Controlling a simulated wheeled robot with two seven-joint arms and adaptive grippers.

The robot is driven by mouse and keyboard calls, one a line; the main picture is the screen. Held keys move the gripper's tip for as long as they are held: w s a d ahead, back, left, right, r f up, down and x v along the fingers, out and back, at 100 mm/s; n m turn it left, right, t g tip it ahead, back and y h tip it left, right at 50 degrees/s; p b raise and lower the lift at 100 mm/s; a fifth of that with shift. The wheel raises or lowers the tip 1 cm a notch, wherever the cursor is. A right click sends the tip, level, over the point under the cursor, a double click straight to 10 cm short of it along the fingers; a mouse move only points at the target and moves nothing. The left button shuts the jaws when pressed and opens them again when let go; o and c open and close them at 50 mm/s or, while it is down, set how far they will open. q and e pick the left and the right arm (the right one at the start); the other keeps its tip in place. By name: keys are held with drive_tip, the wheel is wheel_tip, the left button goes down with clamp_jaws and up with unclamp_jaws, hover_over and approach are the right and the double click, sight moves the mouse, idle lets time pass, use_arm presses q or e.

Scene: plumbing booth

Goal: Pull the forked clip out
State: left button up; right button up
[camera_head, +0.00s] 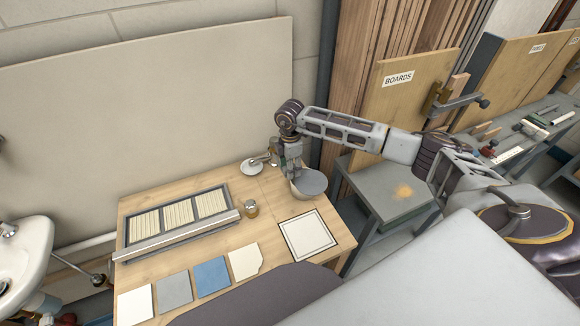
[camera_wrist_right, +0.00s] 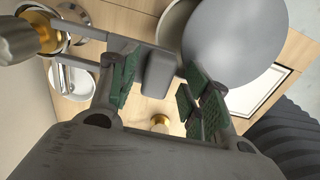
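My right gripper (camera_head: 293,172) is low over the back right of the wooden table, pointing down. In the right wrist view its two green-padded fingers (camera_wrist_right: 158,90) are apart. A dark grey block (camera_wrist_right: 157,72) lies between them, with narrow grey bars running left from it toward a brass and grey fitting (camera_wrist_right: 45,38). This looks like the forked clip with its prongs beside the fitting. I cannot tell whether the pads touch the block. In the head view the gripper hides the clip. My left gripper is not in view.
A bowl with a grey disc (camera_head: 311,183) stands right beside the gripper. A white dish (camera_head: 251,166) is to its left. A slatted tray (camera_head: 128,228), a small jar (camera_head: 251,208), a framed white square (camera_head: 307,235) and several tiles lie nearer. A sink (camera_head: 35,245) is at left.

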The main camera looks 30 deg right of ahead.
drive_tip(key=shift+r, duration=1)
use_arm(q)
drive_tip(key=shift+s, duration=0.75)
use_arm(e)
wheel_tip(320, 180, up, 10)
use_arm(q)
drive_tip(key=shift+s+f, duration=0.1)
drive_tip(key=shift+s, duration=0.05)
use_arm(e)
drive_tip(key=shift+f, duration=0.1)
